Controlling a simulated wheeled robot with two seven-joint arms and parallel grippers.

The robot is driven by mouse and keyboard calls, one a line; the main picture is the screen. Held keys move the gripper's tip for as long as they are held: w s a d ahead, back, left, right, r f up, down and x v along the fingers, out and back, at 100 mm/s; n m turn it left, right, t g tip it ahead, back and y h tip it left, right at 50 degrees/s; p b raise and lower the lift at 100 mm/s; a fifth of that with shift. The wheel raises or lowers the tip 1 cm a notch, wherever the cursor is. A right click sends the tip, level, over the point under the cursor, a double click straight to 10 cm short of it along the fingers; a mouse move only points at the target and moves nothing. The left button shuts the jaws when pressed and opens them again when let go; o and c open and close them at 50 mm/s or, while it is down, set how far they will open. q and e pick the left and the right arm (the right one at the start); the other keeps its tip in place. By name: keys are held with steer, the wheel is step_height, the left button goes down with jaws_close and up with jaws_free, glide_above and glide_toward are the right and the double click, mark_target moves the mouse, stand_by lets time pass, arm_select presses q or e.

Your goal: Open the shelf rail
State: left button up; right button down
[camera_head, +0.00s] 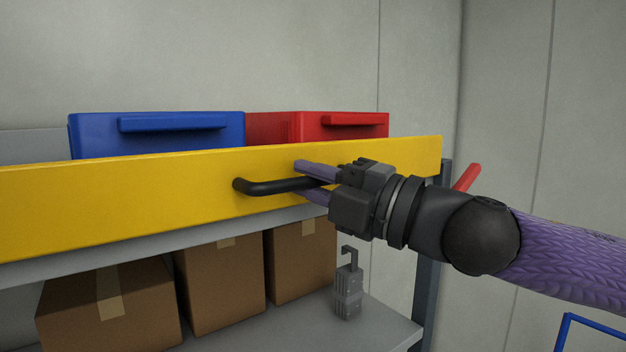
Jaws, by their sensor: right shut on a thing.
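The yellow shelf rail (130,190) runs across the front of the upper shelf, from the left edge of the view to the post at the right. A black bar handle (262,187) sticks out from the rail's face. My right gripper (316,181) comes in from the right, its purple fingers above and below the right part of the handle, shut on it. The fingers hide the handle's right end. My left gripper is not in view.
A blue bin (90,135) and a red bin (270,128) stand behind the rail. Cardboard boxes (215,285) and a grey padlock-like object (348,290) sit on the lower shelf (375,325). A red bar (467,177) sticks up beside the right post (429,285).

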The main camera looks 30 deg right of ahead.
step_height(320, 180, down, 7)
steer(key=b, duration=0.7)
steer(key=shift+f, duration=0.1)
steer(key=shift+r, duration=0.25)
steer(key=c, duration=0.6)
jaws_free()
steer(key=shift+f, duration=0.1)
steer(key=b+v, duration=0.7)
steer(key=v, duration=0.3)
